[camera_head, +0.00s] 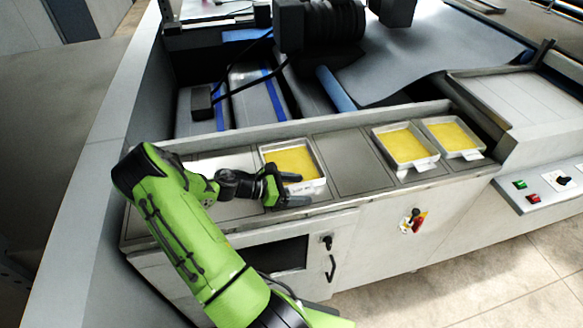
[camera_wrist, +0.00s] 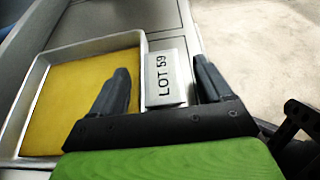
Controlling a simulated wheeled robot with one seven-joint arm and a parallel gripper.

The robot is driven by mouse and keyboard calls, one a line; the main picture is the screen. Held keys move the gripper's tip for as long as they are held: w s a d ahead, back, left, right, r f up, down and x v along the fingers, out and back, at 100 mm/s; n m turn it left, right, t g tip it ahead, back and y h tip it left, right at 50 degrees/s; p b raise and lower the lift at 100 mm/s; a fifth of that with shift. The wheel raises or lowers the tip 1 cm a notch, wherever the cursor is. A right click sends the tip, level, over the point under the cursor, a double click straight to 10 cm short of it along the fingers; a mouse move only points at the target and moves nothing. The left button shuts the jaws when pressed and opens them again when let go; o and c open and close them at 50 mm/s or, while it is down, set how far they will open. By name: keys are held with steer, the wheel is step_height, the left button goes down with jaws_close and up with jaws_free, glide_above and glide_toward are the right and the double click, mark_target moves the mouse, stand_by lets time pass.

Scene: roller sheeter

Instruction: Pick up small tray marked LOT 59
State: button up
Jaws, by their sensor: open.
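The small tray (camera_head: 319,165) with a yellow filling lies on the machine's grey ledge, left of two similar trays. In the wrist view the tray (camera_wrist: 96,44) is at the left, and its flat label tab (camera_wrist: 166,78) reads LOT 59. My gripper (camera_head: 302,190) is at the tray's front edge. In the wrist view my gripper (camera_wrist: 161,65) is open, with one finger over the tray's side and the other beyond the tab's outer side. The tab shows between the fingers. I cannot tell whether either finger touches it.
Two more trays with yellow filling, one (camera_head: 434,156) nearer and one (camera_head: 481,142) farther right, stand on the ledge; their labels are unreadable. A bare ledge panel (camera_head: 352,165) separates them from the first tray. A red handle (camera_head: 419,222) and control panel (camera_head: 545,188) are to the right.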

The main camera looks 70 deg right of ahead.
steer(key=shift+r, duration=0.1)
steer(key=c, duration=1.3)
